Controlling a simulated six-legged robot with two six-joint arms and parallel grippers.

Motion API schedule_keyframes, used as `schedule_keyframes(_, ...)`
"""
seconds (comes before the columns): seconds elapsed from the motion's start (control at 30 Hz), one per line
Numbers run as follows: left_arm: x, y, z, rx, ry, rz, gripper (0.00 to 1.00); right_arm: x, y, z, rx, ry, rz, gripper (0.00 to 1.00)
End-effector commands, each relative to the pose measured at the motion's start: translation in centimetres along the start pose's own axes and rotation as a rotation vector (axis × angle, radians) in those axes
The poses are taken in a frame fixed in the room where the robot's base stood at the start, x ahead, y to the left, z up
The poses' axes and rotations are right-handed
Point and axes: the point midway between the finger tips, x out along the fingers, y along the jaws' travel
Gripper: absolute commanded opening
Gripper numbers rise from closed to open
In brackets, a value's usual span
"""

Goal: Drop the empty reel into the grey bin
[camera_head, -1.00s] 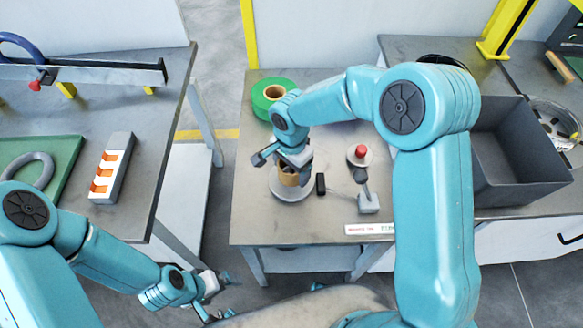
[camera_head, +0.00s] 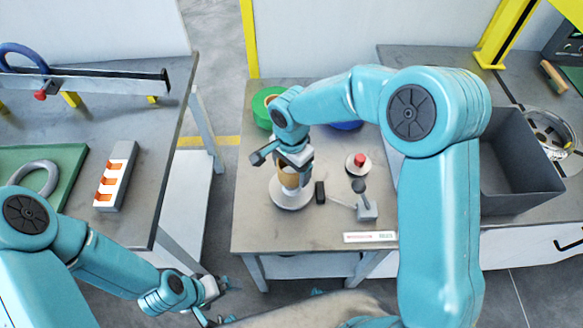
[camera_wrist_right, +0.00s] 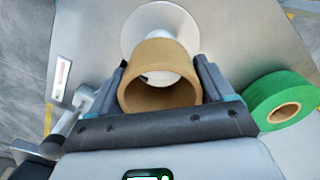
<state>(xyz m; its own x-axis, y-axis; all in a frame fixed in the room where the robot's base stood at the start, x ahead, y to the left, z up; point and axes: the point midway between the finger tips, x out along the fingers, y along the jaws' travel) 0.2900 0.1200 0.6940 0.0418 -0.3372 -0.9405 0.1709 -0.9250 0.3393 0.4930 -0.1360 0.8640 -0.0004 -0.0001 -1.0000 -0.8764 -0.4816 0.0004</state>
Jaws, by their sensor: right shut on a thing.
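The empty reel is a short brown cardboard tube (camera_head: 290,180); in the right wrist view it shows large as an open ring (camera_wrist_right: 160,98). My right gripper (camera_head: 294,160) is shut on it, with one finger on each side (camera_wrist_right: 162,90). The reel is over a round white base (camera_head: 293,196) with a white post, which also shows in the wrist view (camera_wrist_right: 160,18). I cannot tell whether the reel is fully clear of the post. The grey bin (camera_head: 516,193) stands to the right, open-topped, with its inside looking empty. My left gripper (camera_head: 216,300) is low at left, apart and seemingly open.
A green roll (camera_head: 264,104) and a partly hidden blue roll (camera_head: 346,126) lie behind my right arm. A red-topped button (camera_head: 359,160), a small black block (camera_head: 319,192) and a grey lever stand (camera_head: 367,207) are right of the base. The left bench holds an orange-slotted block (camera_head: 115,178).

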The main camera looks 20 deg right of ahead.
Motion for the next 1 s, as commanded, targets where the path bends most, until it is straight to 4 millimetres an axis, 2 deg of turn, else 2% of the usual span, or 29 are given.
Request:
schedule_keyframes(0.6, -1.5, 0.5, 0.0, 0.0, 0.0, 0.0, 1.0, -2.9, 0.0, 0.0, 0.001, 0.0, -0.002, 0.44)
schedule_keyframes(1.0, -1.6, 0.6, 0.0, 0.0, 0.0, 0.0, 1.0, -3.4, 0.0, 0.0, 0.001, 0.0, -0.001, 0.44)
